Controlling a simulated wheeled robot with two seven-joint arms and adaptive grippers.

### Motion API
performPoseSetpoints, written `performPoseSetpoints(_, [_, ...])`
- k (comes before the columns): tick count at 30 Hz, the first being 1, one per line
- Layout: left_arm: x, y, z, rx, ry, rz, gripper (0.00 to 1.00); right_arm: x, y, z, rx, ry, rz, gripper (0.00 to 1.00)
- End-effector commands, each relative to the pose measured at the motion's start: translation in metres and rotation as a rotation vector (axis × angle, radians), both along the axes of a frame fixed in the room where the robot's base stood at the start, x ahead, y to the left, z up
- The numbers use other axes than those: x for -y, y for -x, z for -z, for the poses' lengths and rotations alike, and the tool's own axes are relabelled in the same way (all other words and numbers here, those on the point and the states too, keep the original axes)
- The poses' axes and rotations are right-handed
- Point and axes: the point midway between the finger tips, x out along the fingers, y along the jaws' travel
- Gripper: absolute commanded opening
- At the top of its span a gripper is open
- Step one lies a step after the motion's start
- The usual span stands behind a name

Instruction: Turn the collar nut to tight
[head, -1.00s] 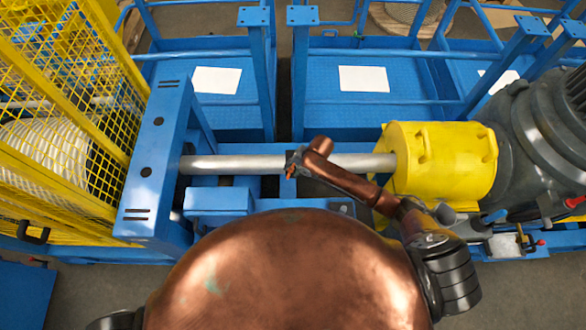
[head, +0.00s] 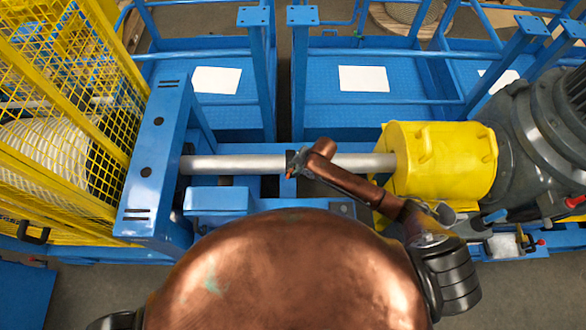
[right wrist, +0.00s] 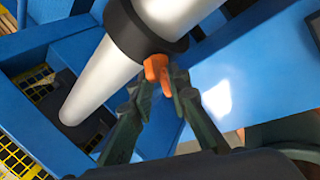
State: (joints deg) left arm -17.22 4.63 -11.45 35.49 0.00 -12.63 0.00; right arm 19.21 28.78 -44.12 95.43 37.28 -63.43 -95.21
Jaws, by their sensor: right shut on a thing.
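The collar nut is a black ring (right wrist: 127,32) around a pale metal shaft (right wrist: 92,85) in the right wrist view, with an orange lug (right wrist: 157,70) on its rim. In the head view the nut (head: 290,158) shows as a small dark band on the shaft (head: 235,165), partly hidden by my wrist. My right gripper (right wrist: 160,82) is shut on the orange lug, with its dark fingers on either side. It also shows small in the head view (head: 292,172). My left gripper is out of view. No tight mark can be made out.
A blue upright housing (head: 155,150) stands at the shaft's left end, beside a yellow mesh guard (head: 60,110). A yellow drum-shaped cover (head: 440,160) and a grey motor (head: 540,130) stand to the right. Blue railings (head: 370,52) run behind the shaft.

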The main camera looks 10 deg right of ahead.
Motion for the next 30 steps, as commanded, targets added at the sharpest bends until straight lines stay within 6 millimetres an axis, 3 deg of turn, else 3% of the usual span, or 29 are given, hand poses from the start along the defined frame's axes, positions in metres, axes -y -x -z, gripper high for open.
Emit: performPoseSetpoints(30, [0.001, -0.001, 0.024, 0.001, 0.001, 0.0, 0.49, 0.006, 0.014, 0.016, 0.115, -0.602, 0.623, 0.0])
